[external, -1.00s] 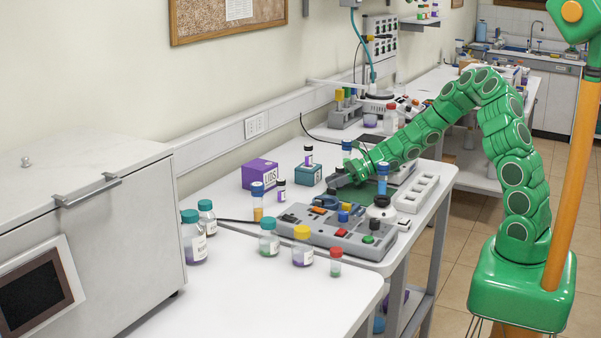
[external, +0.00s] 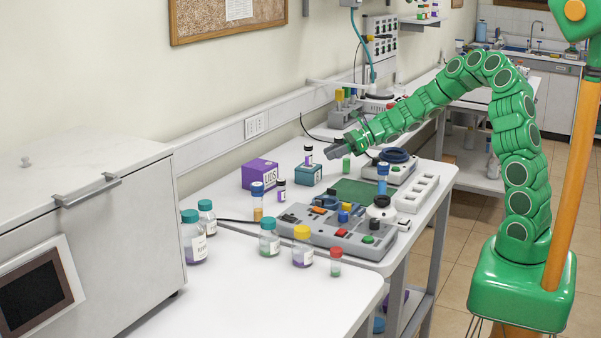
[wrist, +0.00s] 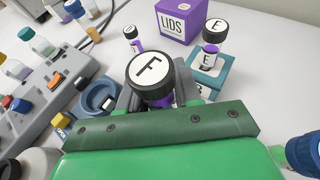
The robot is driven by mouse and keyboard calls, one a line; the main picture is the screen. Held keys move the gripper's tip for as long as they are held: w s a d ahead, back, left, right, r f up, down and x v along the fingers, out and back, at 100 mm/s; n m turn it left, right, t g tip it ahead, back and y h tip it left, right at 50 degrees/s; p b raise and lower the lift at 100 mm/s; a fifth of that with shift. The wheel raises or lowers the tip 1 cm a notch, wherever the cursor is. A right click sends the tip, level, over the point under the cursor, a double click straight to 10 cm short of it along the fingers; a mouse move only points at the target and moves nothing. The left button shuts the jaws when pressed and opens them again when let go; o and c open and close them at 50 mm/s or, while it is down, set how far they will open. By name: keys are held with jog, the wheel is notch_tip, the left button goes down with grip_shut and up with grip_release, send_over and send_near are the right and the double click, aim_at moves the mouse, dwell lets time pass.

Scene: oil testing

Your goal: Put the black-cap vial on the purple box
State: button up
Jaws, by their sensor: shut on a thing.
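My gripper (external: 334,152) is shut on a black-cap vial marked F (wrist: 150,78), which fills the middle of the wrist view. Its body is mostly hidden under the cap and fingers. In the external view I cannot make out the held vial. The purple box (external: 260,174), marked LIDS, stands left of my gripper near the wall; it also shows at the top of the wrist view (wrist: 181,18). Nothing visible stands on it. Another black-cap vial, marked E (wrist: 213,48), stands on the teal box (wrist: 208,80). A smaller black-cap vial (wrist: 132,38) stands on the table beside the purple box.
A blue-cap vial with green contents (wrist: 302,150) is close to my gripper's right in the wrist view. A grey control panel (external: 320,232) with coloured knobs lies in front. Several other vials stand at the left.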

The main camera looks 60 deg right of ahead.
jog(key=w+a+r+n+g+y, duration=0.1)
jog(key=w+a+r, duration=0.9)
jog(key=a+r, duration=0.1)
send_over(255, 165)
jog(key=shift+d+f, duration=0.15)
jog(key=shift+f, duration=4.65)
jog(key=shift+w+f, duration=0.2)
jog(key=shift+f, duration=1.5)
jog(key=shift+f, duration=0.1)
jog(key=o, duration=1)
